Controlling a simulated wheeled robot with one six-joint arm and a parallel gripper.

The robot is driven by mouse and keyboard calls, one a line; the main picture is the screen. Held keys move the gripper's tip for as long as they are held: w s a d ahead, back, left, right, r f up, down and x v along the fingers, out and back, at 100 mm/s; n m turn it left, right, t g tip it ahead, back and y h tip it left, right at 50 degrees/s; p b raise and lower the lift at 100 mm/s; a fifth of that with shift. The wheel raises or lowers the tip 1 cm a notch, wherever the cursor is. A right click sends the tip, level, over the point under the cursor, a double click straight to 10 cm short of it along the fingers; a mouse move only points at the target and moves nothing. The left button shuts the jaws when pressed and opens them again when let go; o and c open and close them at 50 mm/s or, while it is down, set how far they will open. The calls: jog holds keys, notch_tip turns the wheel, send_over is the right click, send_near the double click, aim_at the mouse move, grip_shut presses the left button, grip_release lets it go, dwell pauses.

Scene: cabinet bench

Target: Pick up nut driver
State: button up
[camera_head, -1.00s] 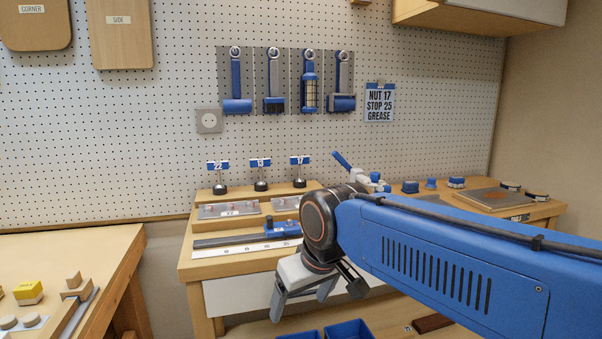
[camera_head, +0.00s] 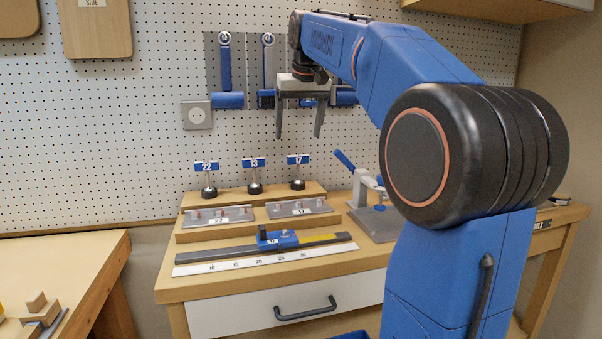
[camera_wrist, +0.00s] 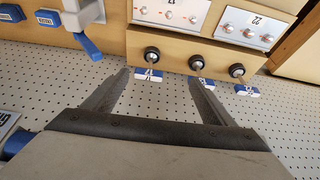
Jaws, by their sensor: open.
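Three upright tools, each with a dark rounded lower part, a thin shaft and a blue-and-white number tag, stand in a row on the back of the bench. From left to right they are tagged 22 (camera_head: 209,192), 13 (camera_head: 255,187) and 17 (camera_head: 298,184); I take them for the nut drivers. My gripper (camera_head: 298,137) is open and empty, pointing down above the tool tagged 17 and apart from it. In the wrist view all three tags show beyond my fingers, with the 17 tag (camera_wrist: 149,74) between the fingertips (camera_wrist: 160,76).
Two metal plates (camera_head: 218,216) lie on a wooden step in front of the tools. A ruler with a blue slider (camera_head: 277,239) lies nearer. A lever press (camera_head: 362,190) stands to the right. Hanging tools (camera_head: 225,75) and a socket (camera_head: 196,115) are on the pegboard behind.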

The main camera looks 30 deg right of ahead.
aim_at(298, 171)
jog(key=w+d+r, duration=0.1)
jog(key=w+d, duration=0.2)
jog(key=x, duration=1.6)
jog(key=shift+w+d+f, duration=0.15)
jog(key=shift+f, duration=0.15)
jog(key=shift+c, duration=0.3)
jog(key=c, duration=1.2)
jog(key=shift+r, duration=0.1)
